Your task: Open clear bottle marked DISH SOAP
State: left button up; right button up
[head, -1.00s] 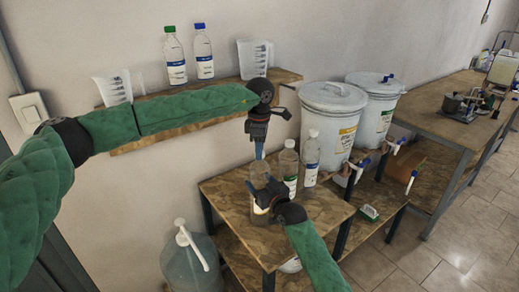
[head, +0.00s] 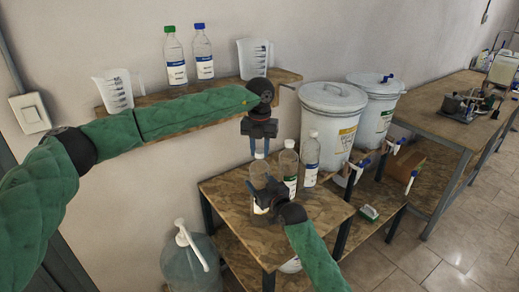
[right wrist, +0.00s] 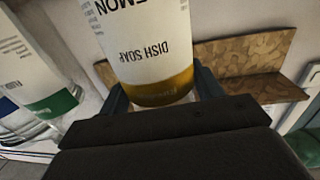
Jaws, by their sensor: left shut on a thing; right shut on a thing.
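The clear bottle marked DISH SOAP (head: 257,178) stands on the small wooden table. In the right wrist view the bottle (right wrist: 150,45) shows upside down, with an amber band at its lower edge in the picture. My right gripper (head: 268,197) is shut around its body. It also shows in the right wrist view (right wrist: 163,95), a finger on each side of the bottle. My left gripper (head: 259,148) points down from above, shut on the bottle's white cap (head: 259,155). Whether the cap is still seated on the neck is too small to tell.
A green-label bottle (head: 289,169) and a blue-label bottle (head: 310,158) stand close to the right on the table (head: 325,212). White drums (head: 333,112) with taps stand behind. A wall shelf (head: 165,134) holds jugs and two bottles behind my left arm.

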aim_at(259, 151)
pick_arm(q)
jog(key=n, duration=1.4)
jog(key=shift+w, duration=0.1)
jog(key=shift+r, duration=0.45)
jog(key=shift+r, duration=0.65)
jog(key=shift+r, duration=0.15)
jog(key=shift+r, duration=1.9)
pick_arm(e)
jog(key=o, duration=2)
jog(key=shift+c, duration=0.2)
jog(key=shift+s, duration=0.1)
